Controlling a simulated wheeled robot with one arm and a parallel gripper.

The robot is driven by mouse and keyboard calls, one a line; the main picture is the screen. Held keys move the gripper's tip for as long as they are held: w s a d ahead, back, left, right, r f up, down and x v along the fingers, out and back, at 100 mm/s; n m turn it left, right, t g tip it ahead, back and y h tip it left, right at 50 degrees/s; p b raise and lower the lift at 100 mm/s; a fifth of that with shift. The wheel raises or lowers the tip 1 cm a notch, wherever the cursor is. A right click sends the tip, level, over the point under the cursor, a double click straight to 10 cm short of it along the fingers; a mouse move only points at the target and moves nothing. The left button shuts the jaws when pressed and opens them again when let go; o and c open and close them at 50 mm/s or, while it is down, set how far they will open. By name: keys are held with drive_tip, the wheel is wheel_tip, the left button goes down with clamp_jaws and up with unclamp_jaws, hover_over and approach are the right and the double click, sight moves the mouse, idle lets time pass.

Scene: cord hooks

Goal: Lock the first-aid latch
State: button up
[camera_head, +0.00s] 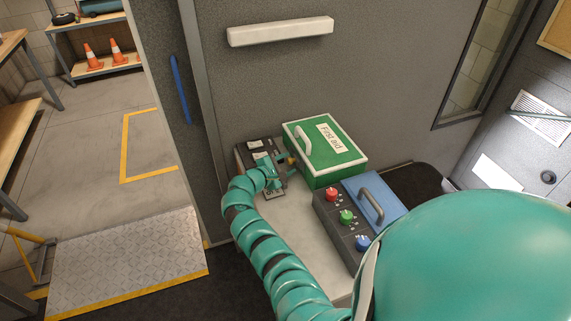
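The green first-aid box (343,166) has a white-rimmed lid, a pale handle and a "First aid" label, and its lid looks closed. It sits on a pale surface (304,218) against the grey wall. A small brass-yellow part (292,161), which looks like the latch, shows on its left side. Its exact position is too small to tell. My gripper (278,174) is at the end of the teal segmented arm, just left of the box and close to the yellow part. Its fingers are small and partly hidden, so contact and opening cannot be told.
A dark unit (242,155) with white labels stands behind my gripper. A dark panel with red, green and blue knobs (346,216) and a blue handled lid (383,192) stands right of the arm. A ramp (130,255) and open floor lie left.

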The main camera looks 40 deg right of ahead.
drive_tip(key=shift+w, duration=0.1)
drive_tip(key=b+v, duration=0.3)
drive_tip(key=v, duration=1.4)
drive_tip(key=shift+a, duration=0.25)
